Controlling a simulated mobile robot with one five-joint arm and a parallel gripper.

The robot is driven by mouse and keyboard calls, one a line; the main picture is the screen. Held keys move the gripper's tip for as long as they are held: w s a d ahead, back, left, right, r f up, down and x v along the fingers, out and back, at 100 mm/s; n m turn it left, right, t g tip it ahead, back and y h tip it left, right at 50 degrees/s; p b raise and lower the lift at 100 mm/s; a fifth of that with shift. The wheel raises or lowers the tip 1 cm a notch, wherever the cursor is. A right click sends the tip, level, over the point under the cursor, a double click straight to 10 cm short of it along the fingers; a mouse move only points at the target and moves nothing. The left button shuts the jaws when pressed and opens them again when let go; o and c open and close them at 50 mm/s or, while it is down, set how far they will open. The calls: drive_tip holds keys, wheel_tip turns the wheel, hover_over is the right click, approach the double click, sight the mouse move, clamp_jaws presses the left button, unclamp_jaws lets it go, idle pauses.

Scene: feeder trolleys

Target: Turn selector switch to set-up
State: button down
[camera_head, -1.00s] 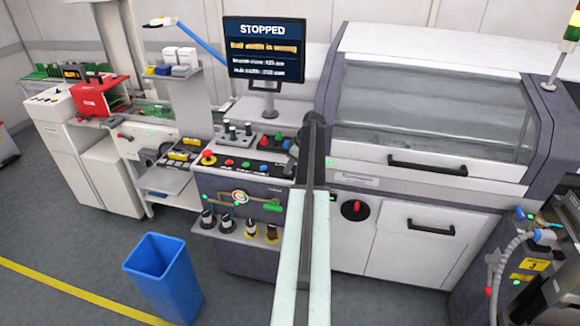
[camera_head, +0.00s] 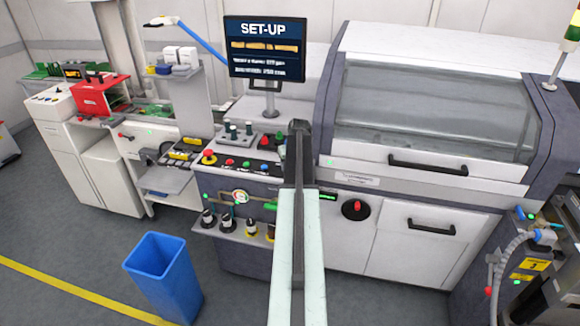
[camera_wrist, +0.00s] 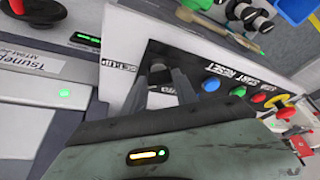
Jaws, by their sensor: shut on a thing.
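The selector switch (camera_wrist: 158,70) is a small dark knob in a dark recess on the sloping control panel, in the wrist view. My gripper (camera_wrist: 163,82) is shut on it, with one grey finger on each side; the fingers partly hide the knob. A "SET-UP" label (camera_wrist: 119,76) is printed beside it on the white panel. In the head view my arm hides the switch and the gripper tips. The monitor (camera_head: 265,48) above the panel reads "SET-UP".
Blue, green and red push buttons (camera_wrist: 238,91) sit in a row to the right of my gripper, with a yellow-ringed emergency stop (camera_wrist: 282,101) beyond. The machine's glazed cover (camera_head: 430,110) stands right of my arm. A blue bin (camera_head: 165,275) stands on the floor.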

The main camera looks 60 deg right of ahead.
drive_tip(key=shift+m, duration=0.5)
drive_tip(key=c, duration=1)
unclamp_jaws()
drive_tip(key=shift+o, duration=0.2)
drive_tip(key=p+v, duration=0.7)
drive_tip(key=shift+a+r, duration=0.2)
drive_tip(key=shift+r, duration=0.15)
